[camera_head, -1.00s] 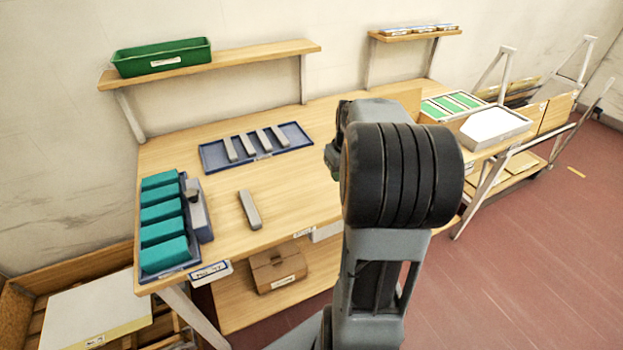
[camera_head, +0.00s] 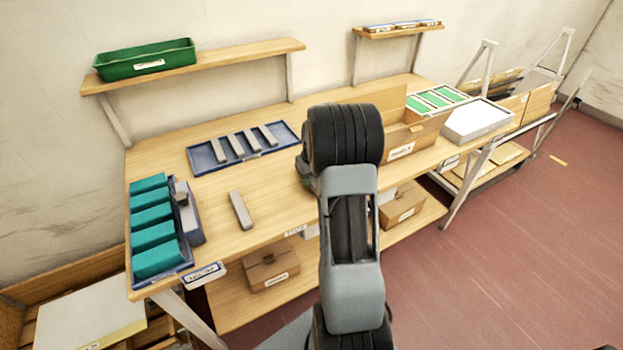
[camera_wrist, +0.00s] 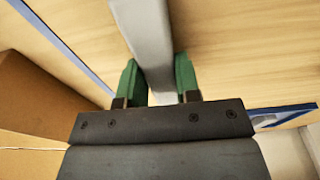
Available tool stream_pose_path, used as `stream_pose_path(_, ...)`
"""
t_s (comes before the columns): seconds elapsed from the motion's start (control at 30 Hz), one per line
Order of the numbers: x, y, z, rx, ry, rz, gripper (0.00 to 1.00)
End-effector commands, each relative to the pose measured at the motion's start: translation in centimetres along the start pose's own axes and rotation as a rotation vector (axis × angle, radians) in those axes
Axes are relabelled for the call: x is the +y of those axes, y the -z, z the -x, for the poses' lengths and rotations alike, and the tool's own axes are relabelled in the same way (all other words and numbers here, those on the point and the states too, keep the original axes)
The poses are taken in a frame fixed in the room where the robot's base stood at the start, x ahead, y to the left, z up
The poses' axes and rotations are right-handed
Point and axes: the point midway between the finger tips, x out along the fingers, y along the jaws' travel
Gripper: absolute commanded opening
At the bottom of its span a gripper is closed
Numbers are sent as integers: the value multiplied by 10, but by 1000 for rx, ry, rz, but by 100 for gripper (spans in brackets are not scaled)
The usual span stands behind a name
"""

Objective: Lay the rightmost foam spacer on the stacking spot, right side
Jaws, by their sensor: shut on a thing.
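My gripper (camera_wrist: 158,80) is shut on a grey foam spacer (camera_wrist: 150,30), with green pads on both sides of it in the wrist view. In the head view my arm hides the held spacer and most of the gripper, right of the blue tray. Several similar grey spacers (camera_head: 234,146) lie side by side in the blue tray (camera_head: 204,169). A single grey spacer (camera_head: 240,210) lies alone on the bench, in front of the tray. I cannot clearly pick out the stacking spot; a blue line (camera_wrist: 62,42) runs on the wood left of the held spacer.
An open cardboard box (camera_head: 416,136) and a white-topped tray (camera_head: 478,122) stand at the right. Shelves hang above. Bare wood surrounds the lone spacer.

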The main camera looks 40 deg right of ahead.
Motion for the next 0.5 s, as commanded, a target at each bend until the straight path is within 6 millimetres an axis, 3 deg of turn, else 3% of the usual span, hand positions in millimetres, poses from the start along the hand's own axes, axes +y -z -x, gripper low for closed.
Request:
stream_pose_path(0.47, 0, -2, -12, 0, 0, 0, 9)
stream_pose_path(0.5, 0, -2, -12, 0, 0, 0, 33)
